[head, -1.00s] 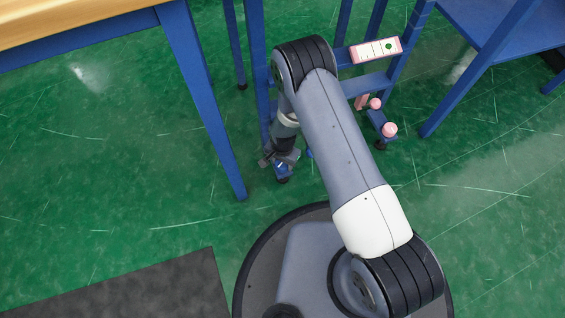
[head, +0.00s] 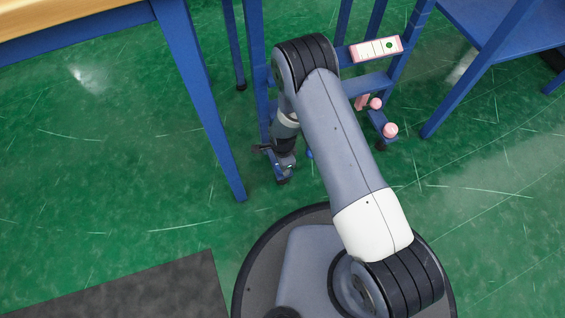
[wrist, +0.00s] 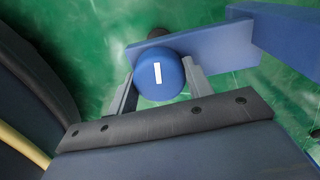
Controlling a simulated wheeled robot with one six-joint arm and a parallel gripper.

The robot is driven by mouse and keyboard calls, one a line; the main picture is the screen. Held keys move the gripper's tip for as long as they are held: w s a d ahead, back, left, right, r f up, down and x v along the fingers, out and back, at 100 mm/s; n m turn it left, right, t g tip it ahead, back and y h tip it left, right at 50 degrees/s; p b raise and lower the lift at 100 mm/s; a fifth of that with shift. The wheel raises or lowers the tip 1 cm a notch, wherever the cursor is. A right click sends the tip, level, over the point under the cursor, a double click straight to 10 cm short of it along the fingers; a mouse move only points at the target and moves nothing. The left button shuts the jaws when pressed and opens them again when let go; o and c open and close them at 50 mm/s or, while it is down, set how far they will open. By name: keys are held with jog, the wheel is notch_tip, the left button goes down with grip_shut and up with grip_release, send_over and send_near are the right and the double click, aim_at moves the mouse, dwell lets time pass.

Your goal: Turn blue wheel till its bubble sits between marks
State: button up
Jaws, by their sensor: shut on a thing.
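The blue wheel (wrist: 158,76) is a round knob with a white stripe on its face, upright in the wrist view. It sits between the two fingers of my gripper (wrist: 162,84), which is shut on it. In the head view my gripper (head: 285,163) is low at the foot of a blue frame, and the wheel cannot be made out for certain there. No blue wheel's bubble or marks show; my arm covers part of the frame. A pink-edged level (head: 376,49) with a green bubble near its right end is on the frame.
Pink knobs (head: 390,130) stand low on the frame, right of my arm. A blue bar (wrist: 205,46) runs behind the wheel. A wood-topped table (head: 70,28) with blue legs is at left, a blue table (head: 500,30) at right. Green floor between is clear.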

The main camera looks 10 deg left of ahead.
dwell(0.5)
jog(key=o, duration=1)
notch_tip(320, 180, up, 11)
jog(key=p, duration=0.4)
jog(key=shift+p, duration=0.4)
jog(key=shift+f, duration=0.15)
notch_tip(320, 180, down, 11)
jog(key=b, duration=0.5)
jog(key=shift+r, duration=0.2)
